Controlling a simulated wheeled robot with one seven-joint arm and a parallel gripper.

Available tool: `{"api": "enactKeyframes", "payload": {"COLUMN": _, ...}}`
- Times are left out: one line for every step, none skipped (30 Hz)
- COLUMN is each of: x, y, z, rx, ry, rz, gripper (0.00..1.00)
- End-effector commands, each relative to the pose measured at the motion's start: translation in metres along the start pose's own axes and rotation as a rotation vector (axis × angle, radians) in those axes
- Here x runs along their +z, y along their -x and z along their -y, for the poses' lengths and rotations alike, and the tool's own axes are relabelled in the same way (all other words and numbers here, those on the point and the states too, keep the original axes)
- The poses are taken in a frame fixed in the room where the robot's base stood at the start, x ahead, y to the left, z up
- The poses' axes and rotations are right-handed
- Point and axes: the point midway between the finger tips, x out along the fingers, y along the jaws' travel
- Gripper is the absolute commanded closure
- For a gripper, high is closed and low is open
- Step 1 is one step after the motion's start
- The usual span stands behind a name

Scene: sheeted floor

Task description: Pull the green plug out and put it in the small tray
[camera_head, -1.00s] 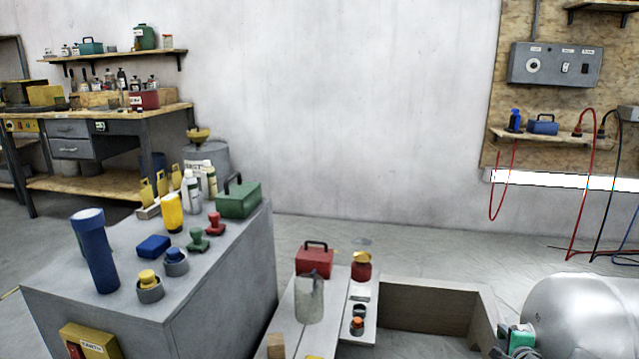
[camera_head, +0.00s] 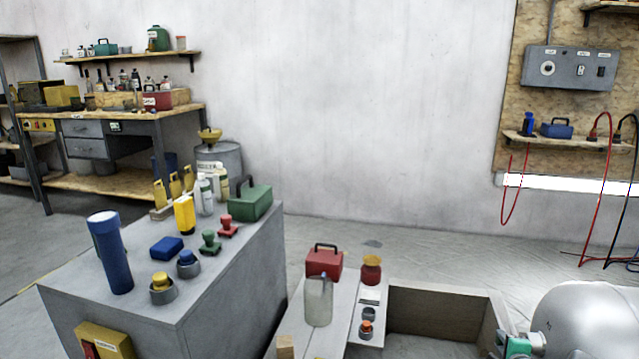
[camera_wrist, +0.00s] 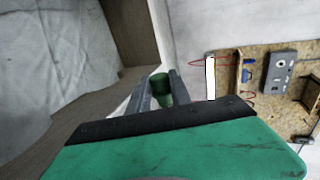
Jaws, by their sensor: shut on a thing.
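In the wrist view, my gripper (camera_wrist: 159,93) is shut on a green plug (camera_wrist: 160,80), whose rounded end shows between the two grey fingers. The rest of the plug is hidden by the fingers and the green gripper body. In the head view, the fingers are not clear at the lower right. Another green knobbed plug (camera_head: 210,241) stands on the grey cabinet top. I cannot make out the small tray for certain.
The grey cabinet (camera_head: 235,275) carries a blue cylinder (camera_head: 110,255), blue and yellow plugs in sockets, and a green toolbox (camera_head: 250,200). The bench holds a red toolbox (camera_head: 324,264) and a jug (camera_head: 318,300). A wooden crate (camera_head: 440,298) is right of the bench.

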Motion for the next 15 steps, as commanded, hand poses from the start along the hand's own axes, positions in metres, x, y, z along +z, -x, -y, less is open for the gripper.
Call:
{"api": "enactKeyframes", "payload": {"x": 0.000, "y": 0.000, "z": 0.000, "rx": 0.000, "ry": 0.000, "rz": 0.000, "gripper": 1.00}}
{"api": "enactKeyframes", "payload": {"x": 0.000, "y": 0.000, "z": 0.000, "rx": 0.000, "ry": 0.000, "rz": 0.000, "gripper": 1.00}}
{"api": "enactKeyframes", "payload": {"x": 0.000, "y": 0.000, "z": 0.000, "rx": 0.000, "ry": 0.000, "rz": 0.000, "gripper": 1.00}}
{"api": "enactKeyframes", "payload": {"x": 0.000, "y": 0.000, "z": 0.000, "rx": 0.000, "ry": 0.000, "rz": 0.000, "gripper": 1.00}}
{"api": "enactKeyframes", "payload": {"x": 0.000, "y": 0.000, "z": 0.000, "rx": 0.000, "ry": 0.000, "rz": 0.000, "gripper": 1.00}}
{"api": "enactKeyframes", "payload": {"x": 0.000, "y": 0.000, "z": 0.000, "rx": 0.000, "ry": 0.000, "rz": 0.000, "gripper": 1.00}}
{"api": "enactKeyframes", "payload": {"x": 0.001, "y": 0.000, "z": 0.000, "rx": 0.000, "ry": 0.000, "rz": 0.000, "gripper": 1.00}}
{"api": "enactKeyframes", "payload": {"x": 0.001, "y": 0.000, "z": 0.000, "rx": 0.000, "ry": 0.000, "rz": 0.000, "gripper": 1.00}}
{"api": "enactKeyframes", "payload": {"x": 0.003, "y": 0.000, "z": 0.001, "rx": 0.000, "ry": 0.000, "rz": 0.001, "gripper": 1.00}}
{"api": "enactKeyframes", "payload": {"x": 0.005, "y": 0.000, "z": 0.001, "rx": 0.000, "ry": 0.000, "rz": 0.001, "gripper": 1.00}}
{"api": "enactKeyframes", "payload": {"x": 0.006, "y": 0.000, "z": 0.001, "rx": 0.000, "ry": 0.001, "rz": 0.001, "gripper": 1.00}}
{"api": "enactKeyframes", "payload": {"x": 0.009, "y": 0.000, "z": 0.002, "rx": 0.000, "ry": 0.001, "rz": 0.000, "gripper": 1.00}}
{"api": "enactKeyframes", "payload": {"x": 0.011, "y": 0.000, "z": 0.002, "rx": 0.000, "ry": 0.001, "rz": 0.000, "gripper": 1.00}}
{"api": "enactKeyframes", "payload": {"x": 0.013, "y": 0.000, "z": 0.002, "rx": 0.000, "ry": 0.001, "rz": 0.000, "gripper": 1.00}}
{"api": "enactKeyframes", "payload": {"x": 0.016, "y": 0.000, "z": 0.001, "rx": 0.000, "ry": 0.001, "rz": 0.001, "gripper": 1.00}}
